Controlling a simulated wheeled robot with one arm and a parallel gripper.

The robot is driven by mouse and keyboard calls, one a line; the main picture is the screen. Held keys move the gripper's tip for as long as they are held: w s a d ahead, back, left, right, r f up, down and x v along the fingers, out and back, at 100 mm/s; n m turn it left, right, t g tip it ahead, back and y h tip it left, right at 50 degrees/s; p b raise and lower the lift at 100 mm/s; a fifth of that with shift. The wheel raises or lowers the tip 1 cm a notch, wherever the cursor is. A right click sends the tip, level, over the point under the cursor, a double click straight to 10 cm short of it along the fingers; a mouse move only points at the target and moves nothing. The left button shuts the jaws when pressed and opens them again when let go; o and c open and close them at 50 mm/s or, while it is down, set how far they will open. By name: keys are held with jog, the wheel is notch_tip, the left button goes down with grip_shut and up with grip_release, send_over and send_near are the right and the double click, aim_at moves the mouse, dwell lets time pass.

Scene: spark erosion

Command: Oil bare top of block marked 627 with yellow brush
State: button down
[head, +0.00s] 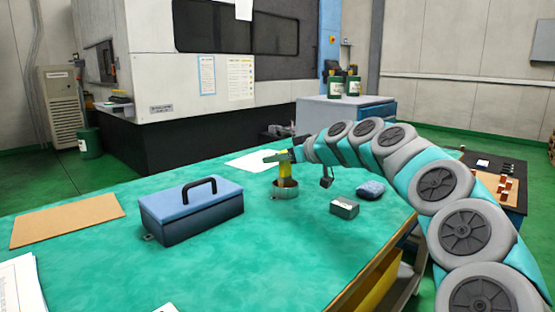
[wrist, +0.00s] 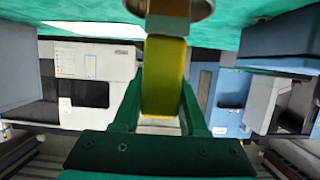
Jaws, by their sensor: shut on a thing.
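My gripper (head: 280,156) is shut on the yellow brush (head: 286,168), which stands upright. The brush's lower end is inside or just at the mouth of a round metal pot (head: 285,190) on the green table; its bristles are hidden. In the wrist view the yellow brush (wrist: 165,75) sits between my green fingers (wrist: 163,100), with the pot's rim (wrist: 203,8) at its far end. A grey metal block (head: 344,209) with a pale patch on top lies to the right of the pot. I cannot read any number on it.
A blue toolbox (head: 192,213) stands left of the pot. A small dark thing (head: 326,180) is between pot and cloth. A brown board (head: 66,220) lies far left. The table's front middle is clear.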

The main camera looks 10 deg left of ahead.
notch_tip(320, 180, up, 6)
jog(key=p, duration=0.1)
jog(key=shift+r+p, duration=0.2)
jog(key=shift+p, duration=0.2)
jog(key=shift+d, duration=0.1)
dwell(0.5)
